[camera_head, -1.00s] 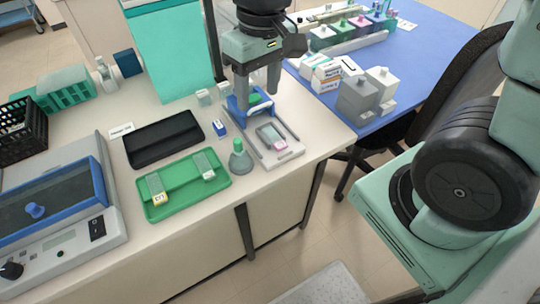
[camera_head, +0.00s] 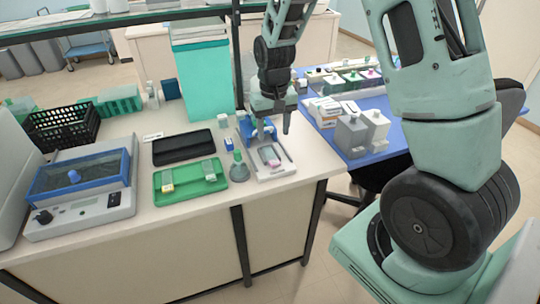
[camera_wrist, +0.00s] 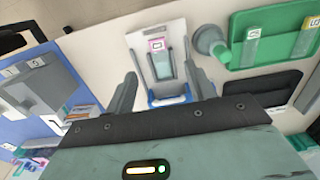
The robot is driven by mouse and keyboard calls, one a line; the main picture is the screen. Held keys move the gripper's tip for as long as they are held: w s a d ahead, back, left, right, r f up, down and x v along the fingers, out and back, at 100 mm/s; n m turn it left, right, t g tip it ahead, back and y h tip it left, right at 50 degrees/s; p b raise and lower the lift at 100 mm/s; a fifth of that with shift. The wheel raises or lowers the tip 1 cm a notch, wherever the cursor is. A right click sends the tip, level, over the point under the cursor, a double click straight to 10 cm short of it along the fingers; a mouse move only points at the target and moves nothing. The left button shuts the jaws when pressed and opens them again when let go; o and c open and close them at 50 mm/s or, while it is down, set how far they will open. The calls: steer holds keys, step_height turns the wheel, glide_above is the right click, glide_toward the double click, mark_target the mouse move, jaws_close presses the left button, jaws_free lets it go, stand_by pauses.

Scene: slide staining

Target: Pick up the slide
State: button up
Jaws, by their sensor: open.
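A slide with a pink end label (camera_head: 270,157) lies on a pale staining plate (camera_head: 284,171) near the bench's front edge. In the wrist view the pink-labelled slide (camera_wrist: 157,45) lies between and beyond my finger tips. A blue holder (camera_wrist: 167,101) sits at the plate's near end there. My gripper (camera_head: 272,132) is open and empty, above the plate's back end and apart from the slide; its two fingers also show in the wrist view (camera_wrist: 160,62). Two more slides, one yellow-labelled (camera_head: 167,181) and one white-labelled (camera_head: 209,170), lie on a green tray (camera_head: 188,192).
A green-capped flask (camera_head: 238,169) stands between the green tray and the plate. A black case (camera_head: 183,147) lies behind the tray. A blue-lidded machine (camera_head: 80,190) is at left.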

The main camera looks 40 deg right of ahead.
glide_above(275, 162)
steer(key=f, duration=0.4)
steer(key=shift+w+a+f+p, duration=0.15)
steer(key=shift+w+f+p, duration=0.05)
steer(key=shift+f+p, duration=0.2)
steer(key=f+p, duration=0.2)
steer(key=f, duration=0.2)
steer(key=shift+s, duration=0.2)
steer(key=shift+f, duration=0.7)
steer(key=shift+c, duration=0.3)
steer(key=c, duration=1)
